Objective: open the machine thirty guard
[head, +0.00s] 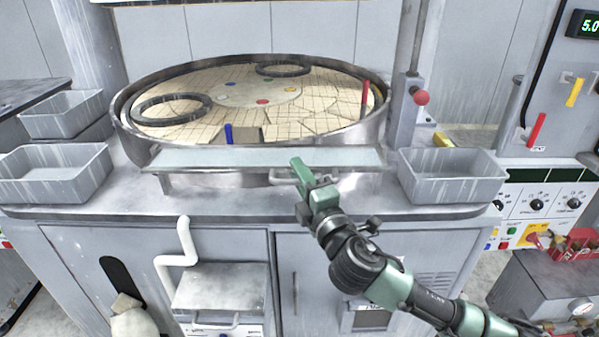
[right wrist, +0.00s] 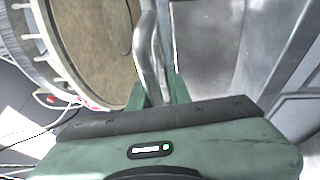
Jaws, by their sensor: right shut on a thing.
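The machine's guard (head: 225,159) is a long pale panel along the front of the round platen basin (head: 372,130). Its metal handle (head: 283,176) is at the middle of its front edge. My right gripper (head: 300,172) is at that handle and shut on it; the fingertips partly cover it. In the right wrist view the handle (right wrist: 150,55) is a curved metal bar running between the fingers of my right gripper (right wrist: 155,92). The number on the machine cannot be read. My left gripper is not in view.
Grey trays stand left (head: 55,172) and right (head: 452,177) of the guard. A post with a red knob (head: 420,97) rises behind the right tray. Black rings (head: 172,108) lie on the platen. A white bent pipe (head: 186,240) stands in front of the cabinet.

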